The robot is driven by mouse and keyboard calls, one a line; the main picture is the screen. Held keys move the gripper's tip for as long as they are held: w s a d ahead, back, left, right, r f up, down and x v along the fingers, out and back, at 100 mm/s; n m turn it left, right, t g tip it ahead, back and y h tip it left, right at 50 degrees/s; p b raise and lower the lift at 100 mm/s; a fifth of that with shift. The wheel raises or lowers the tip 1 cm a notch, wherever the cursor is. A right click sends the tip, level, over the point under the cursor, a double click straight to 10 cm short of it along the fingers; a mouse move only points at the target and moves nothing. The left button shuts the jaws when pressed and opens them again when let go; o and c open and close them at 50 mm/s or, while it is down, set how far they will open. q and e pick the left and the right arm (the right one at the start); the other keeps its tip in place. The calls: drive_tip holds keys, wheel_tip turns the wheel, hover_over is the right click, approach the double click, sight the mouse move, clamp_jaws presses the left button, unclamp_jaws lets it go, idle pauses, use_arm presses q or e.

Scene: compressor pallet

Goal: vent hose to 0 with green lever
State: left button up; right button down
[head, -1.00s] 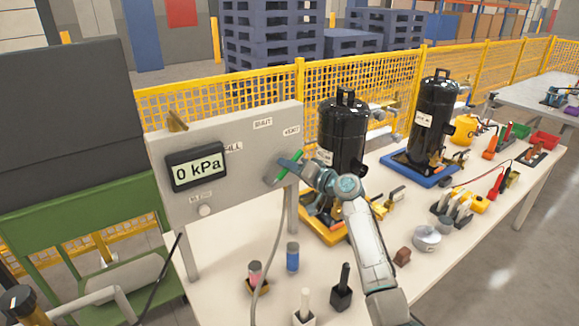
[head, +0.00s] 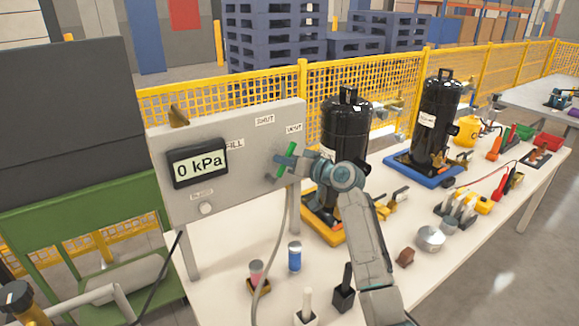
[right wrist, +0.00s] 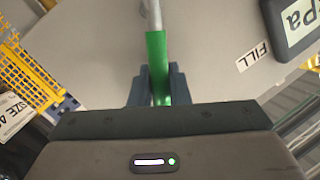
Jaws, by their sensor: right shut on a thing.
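The green lever (head: 290,150) is on the right side of the grey panel (head: 245,180), below the VENT label (head: 294,128). It leans, with its upper end to the right. My right gripper (head: 283,161) is shut on the lever. In the right wrist view the green lever (right wrist: 156,55) runs between the two dark fingers of the gripper (right wrist: 158,85). The display (head: 197,163) on the panel reads 0 kPa. A grey hose (head: 284,225) hangs below the lever. The lever's pivot is partly hidden by my gripper. My left gripper is not in view.
A black compressor (head: 345,120) on a yellow base stands close behind my right arm. A second compressor (head: 436,115) stands on a blue base (head: 420,175). Small cylinders, a blue one (head: 294,257) among them, and dark holders stand on the white table (head: 225,265) below the panel.

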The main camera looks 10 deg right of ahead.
drive_tip(key=n, duration=0.1)
drive_tip(key=a+n+h, duration=0.1)
drive_tip(key=a, duration=0.1)
drive_tip(key=shift+s+r+n, duration=0.35)
drive_tip(key=shift+s+n, duration=0.05)
drive_tip(key=shift+s+a+n+h+b, duration=0.3)
drive_tip(key=shift+a+n+h, duration=0.25)
drive_tip(key=shift+n, duration=0.45)
drive_tip(key=c, duration=1.4)
unclamp_jaws()
drive_tip(key=shift+s+r, duration=0.1)
